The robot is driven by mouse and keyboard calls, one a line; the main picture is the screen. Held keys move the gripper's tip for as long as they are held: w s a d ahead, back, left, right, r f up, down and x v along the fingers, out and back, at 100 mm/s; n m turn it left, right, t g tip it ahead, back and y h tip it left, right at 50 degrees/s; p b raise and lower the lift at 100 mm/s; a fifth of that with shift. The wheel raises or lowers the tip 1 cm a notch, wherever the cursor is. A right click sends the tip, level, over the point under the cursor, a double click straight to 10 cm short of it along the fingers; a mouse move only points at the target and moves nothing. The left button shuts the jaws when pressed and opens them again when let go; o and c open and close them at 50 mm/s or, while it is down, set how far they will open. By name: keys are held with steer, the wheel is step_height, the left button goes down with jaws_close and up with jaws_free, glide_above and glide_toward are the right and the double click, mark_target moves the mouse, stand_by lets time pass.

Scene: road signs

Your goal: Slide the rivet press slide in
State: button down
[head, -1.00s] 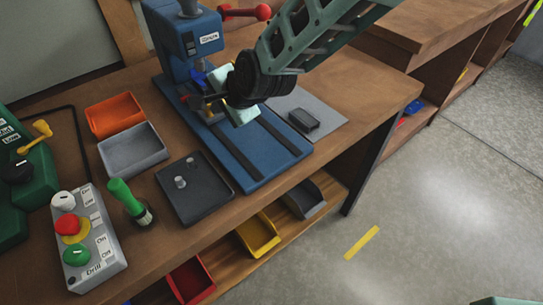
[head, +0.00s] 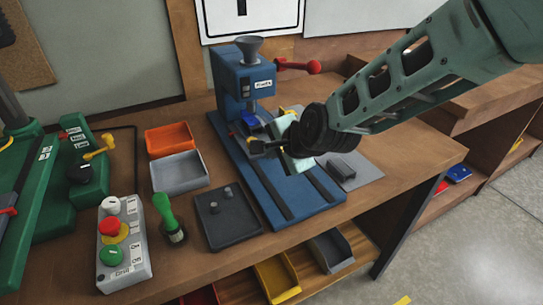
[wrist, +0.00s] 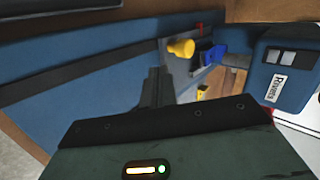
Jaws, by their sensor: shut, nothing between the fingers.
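The blue rivet press (head: 243,80) stands on the workbench, with a funnel on top, a red-knobbed lever and a long blue base with two dark rails (head: 325,187). Its slide (wrist: 172,70), a grey plate with a yellow knob (wrist: 181,48), shows in the wrist view beside the press head (wrist: 287,75). A blue part (wrist: 212,56) sits under the head. In the head view my gripper (head: 258,147) is at the front of the press head and hides much of the slide. My fingers are shut and empty, close to the slide; I cannot tell whether they touch it.
An orange bin (head: 170,139), a grey bin (head: 179,173) and a dark tray with small pegs (head: 228,216) lie left of the press. A button box (head: 124,245) and a green-handled tool (head: 168,218) stand further left. A grey block (head: 341,170) lies on a plate at right.

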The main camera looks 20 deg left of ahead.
steer(key=b+v, duration=0.1)
steer(key=v, duration=0.8)
steer(key=shift+b, duration=0.3)
steer(key=s+d+n+g+h, duration=0.1)
steer(key=s+d+n, duration=0.3)
steer(key=d, duration=0.5)
steer(key=s+d+f+n+g+h, duration=0.1)
steer(key=s+d+n+g+h, duration=0.1)
steer(key=s+d+n, duration=0.3)
steer(key=s+d+f+n+g+h, duration=0.1)
steer(key=s+d+n+h, duration=0.3)
steer(key=s+d, duration=0.6)
steer(key=d, duration=0.5)
steer(key=shift+s+f+n+g, duration=0.2)
steer(key=shift+s+n+g, duration=0.1)
steer(key=shift+n+g, duration=0.1)
